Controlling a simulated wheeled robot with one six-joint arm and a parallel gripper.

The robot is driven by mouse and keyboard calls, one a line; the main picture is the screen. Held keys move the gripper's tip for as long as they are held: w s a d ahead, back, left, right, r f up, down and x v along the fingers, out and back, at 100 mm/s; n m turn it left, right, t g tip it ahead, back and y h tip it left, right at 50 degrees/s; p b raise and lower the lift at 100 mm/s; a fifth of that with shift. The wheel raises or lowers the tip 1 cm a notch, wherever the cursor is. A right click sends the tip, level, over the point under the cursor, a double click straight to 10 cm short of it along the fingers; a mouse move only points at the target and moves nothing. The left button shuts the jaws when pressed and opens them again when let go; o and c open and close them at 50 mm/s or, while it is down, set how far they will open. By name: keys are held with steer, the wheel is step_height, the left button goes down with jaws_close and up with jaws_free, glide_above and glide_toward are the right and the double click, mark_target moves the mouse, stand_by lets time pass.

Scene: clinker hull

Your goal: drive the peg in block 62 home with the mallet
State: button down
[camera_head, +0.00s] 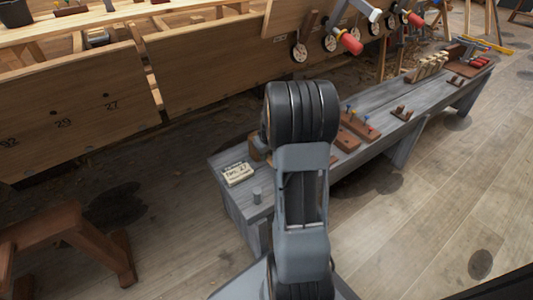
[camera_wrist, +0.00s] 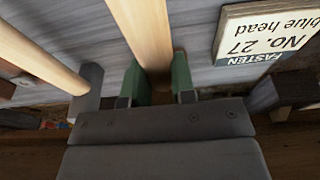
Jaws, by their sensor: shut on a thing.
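My gripper shows in the wrist view (camera_wrist: 159,88), its green pads closed on a pale round wooden handle (camera_wrist: 145,30). The tool's head is out of sight, so I cannot tell for sure that it is the mallet. In the head view my arm hides the gripper over the near left end of the grey bench (camera_head: 385,125). Brown blocks with small coloured pegs (camera_head: 359,126) sit on the bench just right of my arm. I cannot read a 62 on any block.
A card (camera_head: 238,174) on the bench reads "FASTEN No. 27 blue head"; it also shows in the wrist view (camera_wrist: 262,35). The plank hull (camera_head: 215,65) runs behind; a brown trestle (camera_head: 60,240) stands left.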

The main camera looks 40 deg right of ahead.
steer(key=shift+r+p, duration=0.55)
steer(key=shift+r, duration=0.1)
step_height(320, 180, up, 8)
steer(key=p, duration=0.6)
steer(key=c, duration=1.4)
jaws_free()
steer(key=shift+c, duration=0.2)
jaws_close()
